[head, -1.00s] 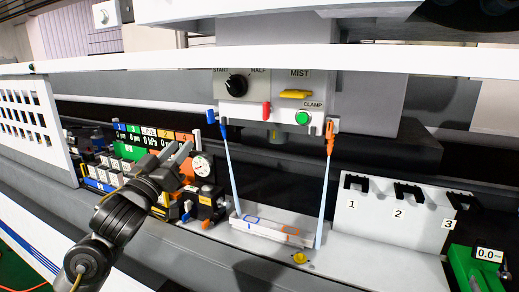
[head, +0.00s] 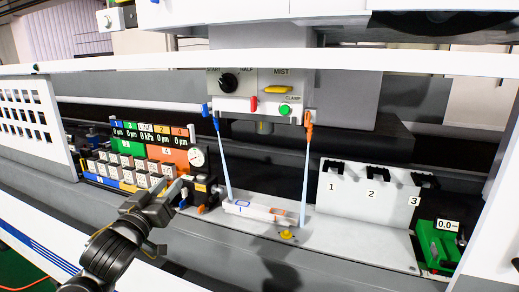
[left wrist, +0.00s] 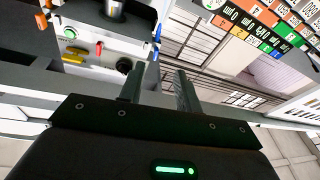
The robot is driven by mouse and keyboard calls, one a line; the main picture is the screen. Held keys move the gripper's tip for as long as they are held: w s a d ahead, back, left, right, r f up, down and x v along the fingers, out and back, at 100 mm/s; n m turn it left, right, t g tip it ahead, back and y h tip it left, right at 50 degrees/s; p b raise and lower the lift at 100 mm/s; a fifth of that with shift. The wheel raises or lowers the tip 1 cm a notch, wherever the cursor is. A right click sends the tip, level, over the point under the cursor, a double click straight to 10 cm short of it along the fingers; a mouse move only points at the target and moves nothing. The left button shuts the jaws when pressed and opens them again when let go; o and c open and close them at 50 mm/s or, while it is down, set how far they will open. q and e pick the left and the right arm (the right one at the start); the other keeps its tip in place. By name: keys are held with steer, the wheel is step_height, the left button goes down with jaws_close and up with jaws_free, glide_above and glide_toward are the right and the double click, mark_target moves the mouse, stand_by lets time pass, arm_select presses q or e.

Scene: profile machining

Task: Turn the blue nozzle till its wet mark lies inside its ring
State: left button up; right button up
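The blue nozzle (head: 208,111) hangs at the left end of the machine's control panel. A pale blue jet (head: 223,160) runs from it down to the left end of a white plate (head: 262,212). The blue ring (head: 241,205) is drawn on this plate, right of where the jet lands. The wet mark itself is too small to make out. My left gripper (head: 174,186) is open and empty, below and left of the nozzle, apart from it. The left wrist view shows its two spread fingers (left wrist: 160,88) and the blue nozzle (left wrist: 157,36) beyond them. My right gripper is not in view.
An orange nozzle (head: 308,118) with its own jet stands at the right, near an orange ring (head: 282,211). A gauge (head: 197,158) and display block (head: 155,142) stand behind my left gripper. A long white rail (head: 300,60) crosses above. A numbered white rack (head: 365,205) stands right.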

arm_select(q)
steer(key=s+f+g+y, duration=0.1)
steer(key=s+f+g, duration=0.25)
steer(key=f, duration=0.55)
steer(key=s+a+f+g+y, duration=0.1)
steer(key=s+f+g, duration=0.1)
steer(key=s+f, duration=0.5)
steer(key=s+f+g+y, duration=0.2)
steer(key=f, duration=0.9)
steer(key=s+f+g, duration=0.3)
steer(key=s+f, duration=0.2)
steer(key=s, duration=0.3)
steer(key=s+a+f+m+g, duration=0.1)
steer(key=s+f+g, duration=0.25)
steer(key=s, duration=0.45)
steer(key=s+f+g, duration=0.2)
steer(key=s+f, duration=0.4)
steer(key=s, duration=0.2)
step_height(320, 180, down, 26)
steer(key=s+g, duration=0.1)
steer(key=s, duration=0.2)
steer(key=s+a+f+g, duration=0.1)
steer(key=s+a+f, duration=0.2)
steer(key=s+f, duration=1.2)
steer(key=shift+s+f+m+g+y, duration=0.3)
steer(key=shift+s+f, duration=0.05)
steer(key=shift+s, duration=0.1)
